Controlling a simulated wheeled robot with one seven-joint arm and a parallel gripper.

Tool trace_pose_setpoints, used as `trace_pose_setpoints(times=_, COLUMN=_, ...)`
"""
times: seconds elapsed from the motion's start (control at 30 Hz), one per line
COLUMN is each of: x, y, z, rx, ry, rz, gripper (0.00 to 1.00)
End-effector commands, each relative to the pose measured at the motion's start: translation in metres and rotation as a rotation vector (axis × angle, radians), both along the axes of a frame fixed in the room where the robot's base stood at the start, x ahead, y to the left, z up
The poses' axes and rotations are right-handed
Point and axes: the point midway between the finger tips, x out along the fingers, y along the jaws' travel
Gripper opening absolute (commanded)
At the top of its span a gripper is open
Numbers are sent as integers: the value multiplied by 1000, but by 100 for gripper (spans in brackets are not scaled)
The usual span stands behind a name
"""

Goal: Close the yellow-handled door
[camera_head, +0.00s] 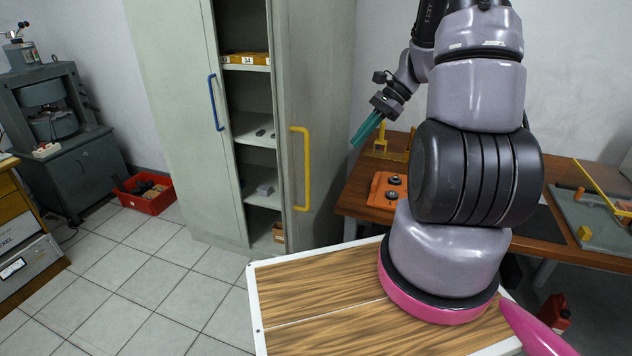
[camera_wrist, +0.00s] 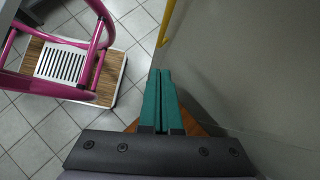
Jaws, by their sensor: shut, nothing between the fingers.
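The yellow-handled door (camera_head: 325,130) is the grey right-hand door of a tall cabinet. It stands ajar, with shelves showing to its left. Its yellow handle (camera_head: 306,170) is an upright bar near the door's left edge. My gripper (camera_head: 357,143) has teal fingers pressed together and empty. In the head view it is to the right of the handle and the door. In the wrist view the shut fingers (camera_wrist: 160,73) point along the grey door panel (camera_wrist: 250,70), and the handle (camera_wrist: 167,22) shows beyond the tips, apart from them.
The cabinet's left door (camera_head: 170,100) has a blue handle (camera_head: 215,103). A wooden workbench (camera_head: 350,200) with an orange tray (camera_head: 387,190) stands right of the cabinet. A red bin (camera_head: 150,197) lies on the floor at left. Tiled floor (camera_head: 150,275) before the cabinet is clear.

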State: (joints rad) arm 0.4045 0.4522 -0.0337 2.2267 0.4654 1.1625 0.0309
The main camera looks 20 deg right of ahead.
Motion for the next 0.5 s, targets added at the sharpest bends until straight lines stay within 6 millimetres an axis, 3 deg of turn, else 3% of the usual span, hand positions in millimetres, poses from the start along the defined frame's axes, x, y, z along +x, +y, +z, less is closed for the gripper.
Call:
trace_pose_setpoints(times=0.1, x=1, y=-7, z=-27, rx=54, ry=68, rz=-68, gripper=0)
trace_pose_setpoints(times=0.27, x=2, y=-9, z=-41, rx=82, ry=99, rz=-105, gripper=0)
trace_pose_setpoints(times=0.5, x=0, y=12, z=-62, rx=84, ry=103, rz=-103, gripper=0)
